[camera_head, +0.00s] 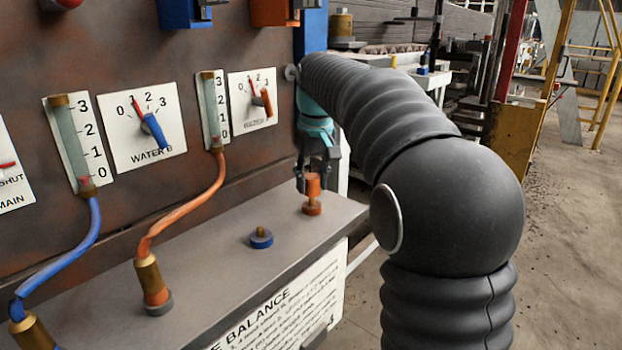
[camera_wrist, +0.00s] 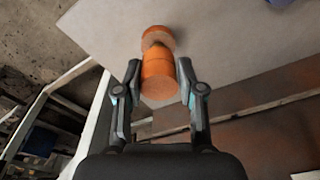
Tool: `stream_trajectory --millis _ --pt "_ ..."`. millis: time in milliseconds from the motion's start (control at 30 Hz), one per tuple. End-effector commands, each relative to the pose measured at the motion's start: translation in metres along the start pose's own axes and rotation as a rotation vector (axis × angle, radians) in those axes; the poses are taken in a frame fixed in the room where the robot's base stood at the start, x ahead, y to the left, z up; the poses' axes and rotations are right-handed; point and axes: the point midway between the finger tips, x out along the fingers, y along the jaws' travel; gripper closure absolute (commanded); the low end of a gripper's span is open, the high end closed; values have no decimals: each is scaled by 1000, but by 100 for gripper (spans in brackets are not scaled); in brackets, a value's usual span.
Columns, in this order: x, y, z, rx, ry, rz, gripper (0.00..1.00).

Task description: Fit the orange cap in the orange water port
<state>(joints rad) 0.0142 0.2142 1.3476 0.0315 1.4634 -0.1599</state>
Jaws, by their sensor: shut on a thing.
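The orange cap (camera_head: 313,184) is a small upright cylinder at the right end of the grey bench top. My gripper (camera_head: 316,164) comes down on it from above, shut on its sides. In the wrist view the cap (camera_wrist: 158,78) is between the two fingertips (camera_wrist: 159,75). I cannot tell whether the cap and base are joined or only touching. An orange block (camera_head: 272,12) is cut off at the panel's top; I cannot tell which part is the orange water port.
A blue round piece with a brass top (camera_head: 261,238) is on the bench, left of the cap. Blue (camera_head: 87,240) and orange (camera_head: 187,213) hoses run from the gauge tubes to brass fittings. The brown gauge panel (camera_head: 120,60) rises behind the bench. Bench space between is clear.

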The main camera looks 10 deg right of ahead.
Motion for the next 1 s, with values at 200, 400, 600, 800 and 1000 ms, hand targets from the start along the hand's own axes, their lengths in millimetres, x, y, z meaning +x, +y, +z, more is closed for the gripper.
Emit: stream_trajectory --millis 200,400,600,800,1000 --pt "0 0 0 0 0 0 80" --pt "1 0 0 0 0 0 80" --pt "4 0 0 0 0 0 80" --pt "7 0 1 0 0 0 80" --pt "10 0 1 0 0 0 80"
